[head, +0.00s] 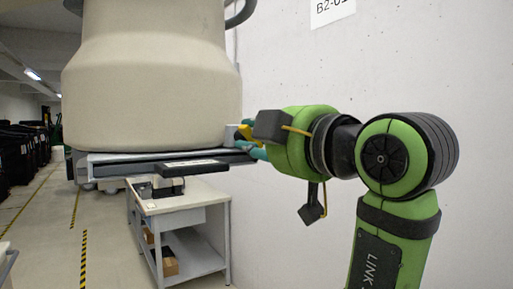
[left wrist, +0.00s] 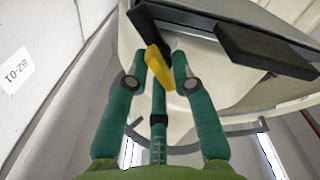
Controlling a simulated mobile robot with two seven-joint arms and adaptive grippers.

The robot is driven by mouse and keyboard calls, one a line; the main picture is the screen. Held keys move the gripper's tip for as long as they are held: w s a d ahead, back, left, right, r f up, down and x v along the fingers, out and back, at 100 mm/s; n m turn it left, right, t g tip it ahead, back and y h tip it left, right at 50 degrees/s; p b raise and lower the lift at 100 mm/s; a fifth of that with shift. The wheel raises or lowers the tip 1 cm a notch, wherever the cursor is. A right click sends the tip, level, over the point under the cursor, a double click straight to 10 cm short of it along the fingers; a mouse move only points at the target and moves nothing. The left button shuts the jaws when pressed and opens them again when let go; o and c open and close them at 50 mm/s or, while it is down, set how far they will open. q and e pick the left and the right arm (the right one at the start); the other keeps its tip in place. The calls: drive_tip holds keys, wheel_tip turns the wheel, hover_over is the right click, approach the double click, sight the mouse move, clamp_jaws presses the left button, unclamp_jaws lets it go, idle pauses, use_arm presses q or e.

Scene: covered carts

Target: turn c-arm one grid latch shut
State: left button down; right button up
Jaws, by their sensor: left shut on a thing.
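The c-arm (head: 150,75) is a large beige covered body at the upper left of the head view, with a flat grey plate (head: 110,172) under it. My left gripper (head: 248,138) is at the right end of this plate, by the wall. A yellow latch lever (head: 242,132) shows at its teal fingertips. The lever's pivot is partly hidden. My right gripper is in neither view.
A black slab (left wrist: 262,50) sticks out beside the latch; it also shows under the plate in the head view (head: 190,168). A white cart (head: 205,215) with boxes on its lower shelf stands below. A pale wall (head: 400,60) is close on the right.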

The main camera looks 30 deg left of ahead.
use_arm(q)
drive_tip(key=m, duration=0.1)
drive_tip(key=m+b, duration=0.1)
drive_tip(key=m, duration=0.1)
drive_tip(key=shift+f+m, duration=0.3)
drive_tip(key=shift+f, duration=0.1)
drive_tip(key=shift+r+m+b, duration=0.1)
drive_tip(key=shift+m+b, duration=0.5)
drive_tip(key=shift+m, duration=1.4)
drive_tip(key=c, duration=1.1)
unclamp_jaws()
drive_tip(key=shift+a+r, duration=0.1)
drive_tip(key=shift+s, duration=0.1)
